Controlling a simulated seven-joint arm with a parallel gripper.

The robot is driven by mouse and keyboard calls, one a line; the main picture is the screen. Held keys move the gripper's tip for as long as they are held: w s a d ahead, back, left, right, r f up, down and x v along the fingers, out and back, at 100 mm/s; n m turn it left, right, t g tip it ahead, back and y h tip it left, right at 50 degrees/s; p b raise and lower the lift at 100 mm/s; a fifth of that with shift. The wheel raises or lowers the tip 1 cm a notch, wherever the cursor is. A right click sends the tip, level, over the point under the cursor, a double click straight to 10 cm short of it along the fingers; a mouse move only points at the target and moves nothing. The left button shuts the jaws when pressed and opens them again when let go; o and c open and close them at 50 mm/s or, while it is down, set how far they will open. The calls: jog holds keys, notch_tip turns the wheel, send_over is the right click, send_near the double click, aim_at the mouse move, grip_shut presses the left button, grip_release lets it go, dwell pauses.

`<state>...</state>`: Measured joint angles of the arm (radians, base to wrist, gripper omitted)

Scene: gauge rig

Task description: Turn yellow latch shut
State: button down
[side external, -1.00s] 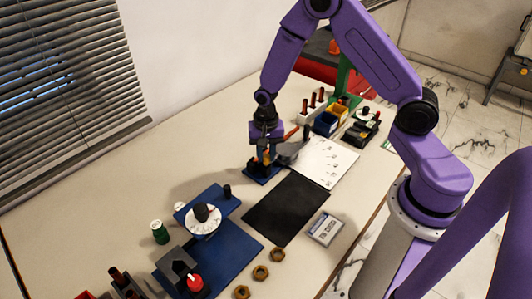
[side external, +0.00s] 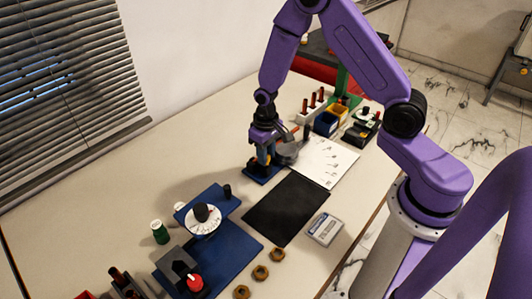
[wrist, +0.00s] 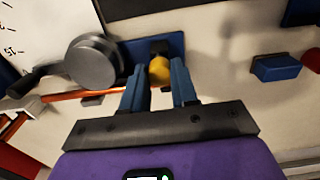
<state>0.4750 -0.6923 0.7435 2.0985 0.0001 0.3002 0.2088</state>
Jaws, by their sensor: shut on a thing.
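The yellow latch (wrist: 159,69) shows in the wrist view as a rounded yellow piece between my fingertips, over a blue base plate (wrist: 176,45). My gripper (wrist: 160,80) is shut on it, one blue finger on each side. In the side view my gripper (side external: 263,160) points down at the small blue base plate (side external: 254,178) near the back of the table. My fingers hide most of the latch there, and its exact angle cannot be told.
A grey round part (wrist: 92,62) with a dark handle and an orange bar (wrist: 80,95) lie close beside my fingers. A black mat (side external: 286,208), a white sheet (side external: 325,160) and a blue gauge stand (side external: 225,252) are nearby. Bare table lies to the left.

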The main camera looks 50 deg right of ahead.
jog(key=n, duration=0.4)
jog(key=shift+n, duration=0.3)
jog(key=n, duration=0.4)
jog(key=shift+n, duration=0.3)
jog(key=c, duration=0.9)
grip_release()
jog(key=shift+o, duration=0.2)
notch_tip(320, 180, up, 18)
jog(key=shift+f, duration=0.25)
